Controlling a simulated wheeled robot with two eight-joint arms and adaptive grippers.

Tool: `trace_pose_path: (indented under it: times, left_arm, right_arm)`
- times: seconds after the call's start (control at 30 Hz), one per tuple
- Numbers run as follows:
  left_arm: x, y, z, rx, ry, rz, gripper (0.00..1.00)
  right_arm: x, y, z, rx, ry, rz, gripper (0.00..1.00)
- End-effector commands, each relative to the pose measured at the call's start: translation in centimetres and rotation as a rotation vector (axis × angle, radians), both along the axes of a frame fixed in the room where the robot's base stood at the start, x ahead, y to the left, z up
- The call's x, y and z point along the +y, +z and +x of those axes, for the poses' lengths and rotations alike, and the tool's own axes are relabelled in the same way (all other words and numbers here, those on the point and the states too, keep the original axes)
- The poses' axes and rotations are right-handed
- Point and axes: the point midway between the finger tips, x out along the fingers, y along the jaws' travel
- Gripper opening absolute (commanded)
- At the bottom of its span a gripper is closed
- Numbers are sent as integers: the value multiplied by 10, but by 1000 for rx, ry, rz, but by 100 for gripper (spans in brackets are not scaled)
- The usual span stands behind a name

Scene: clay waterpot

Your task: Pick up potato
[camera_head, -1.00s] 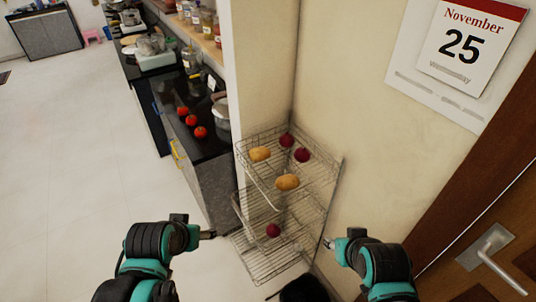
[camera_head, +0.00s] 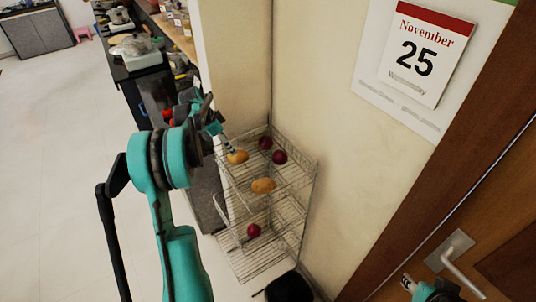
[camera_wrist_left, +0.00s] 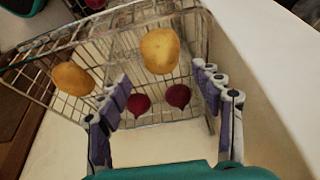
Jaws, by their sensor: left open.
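Two yellow-brown potatoes lie on the top tier of a wire rack: one at the left (camera_head: 238,157) and one nearer the front (camera_head: 263,186). My left gripper (camera_head: 226,142) is open, with its fingers close above the left potato. In the left wrist view, both fingers are spread apart (camera_wrist_left: 167,100) with nothing between them. One potato (camera_wrist_left: 160,50) lies ahead of them, and another (camera_wrist_left: 72,78) lies off to the left. Part of my right gripper (camera_head: 407,283) shows at the bottom right edge; its jaws are unclear.
The wire rack (camera_head: 301,200) stands in a wall corner. Two dark red onions (camera_head: 280,157) (camera_head: 265,143) share the top tier, and another (camera_head: 254,230) lies lower. A dark bin (camera_head: 290,287) stands by its foot. A door with a handle (camera_head: 459,264) is at the right.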

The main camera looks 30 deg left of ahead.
Motion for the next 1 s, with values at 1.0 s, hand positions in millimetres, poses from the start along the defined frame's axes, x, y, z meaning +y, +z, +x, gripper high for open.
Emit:
trace_pose_path:
  times: [1.0]
  left_arm:
    - [-1,-84,20,-4,-21,-5,66]
  right_arm:
    - [0,-21,0,0,0,0,40]
